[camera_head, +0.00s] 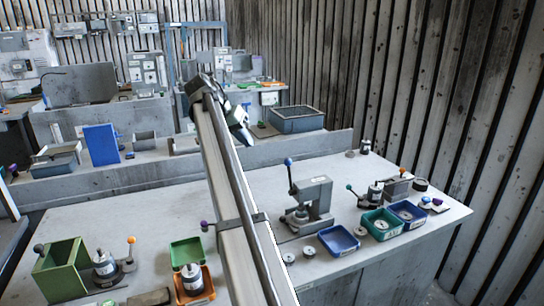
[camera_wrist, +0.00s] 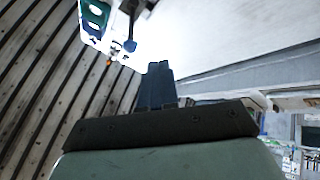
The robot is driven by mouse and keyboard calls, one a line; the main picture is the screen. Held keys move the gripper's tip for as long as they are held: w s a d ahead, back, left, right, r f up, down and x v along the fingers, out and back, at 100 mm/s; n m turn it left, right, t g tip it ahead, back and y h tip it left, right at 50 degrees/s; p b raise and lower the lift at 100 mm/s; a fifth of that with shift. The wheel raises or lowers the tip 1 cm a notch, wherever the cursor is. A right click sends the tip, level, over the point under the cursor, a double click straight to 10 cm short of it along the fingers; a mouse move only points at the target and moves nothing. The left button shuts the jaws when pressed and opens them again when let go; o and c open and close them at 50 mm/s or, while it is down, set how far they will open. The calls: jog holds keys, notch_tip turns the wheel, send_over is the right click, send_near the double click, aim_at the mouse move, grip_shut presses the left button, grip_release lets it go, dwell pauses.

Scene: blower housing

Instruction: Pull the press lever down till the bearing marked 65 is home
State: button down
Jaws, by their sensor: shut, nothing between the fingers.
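The grey press (camera_head: 314,196) stands on the right-hand bench in the head view. Its lever rises upright on the left side and ends in a blue ball (camera_head: 288,161). A blue ball on a dark rod (camera_wrist: 130,46) shows near the top of the wrist view. My gripper (camera_wrist: 159,70) is shut and empty in the wrist view, with the ball beyond its tips and apart from them. In the head view my arm crosses the middle and its hand is high, up and left of the press. No marking 65 is legible, and I cannot tell how the bearing sits.
An empty-looking blue tray (camera_head: 338,241) lies just in front of the press. A green tray (camera_head: 381,224) and a darker blue tray (camera_head: 408,213) holding round parts stand to the right. A teal-knobbed lever (camera_head: 350,188) stands behind them. The bench left of the press is partly hidden by my arm.

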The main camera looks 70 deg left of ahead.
aim_at(290, 177)
jog(key=w+d+f, duration=0.2)
jog(key=w+f, duration=0.5)
jog(key=w, duration=0.2)
dwell(0.4)
jog(key=shift+d, duration=0.1)
jog(key=shift+d+y, duration=0.25)
jog(key=shift+y, duration=0.05)
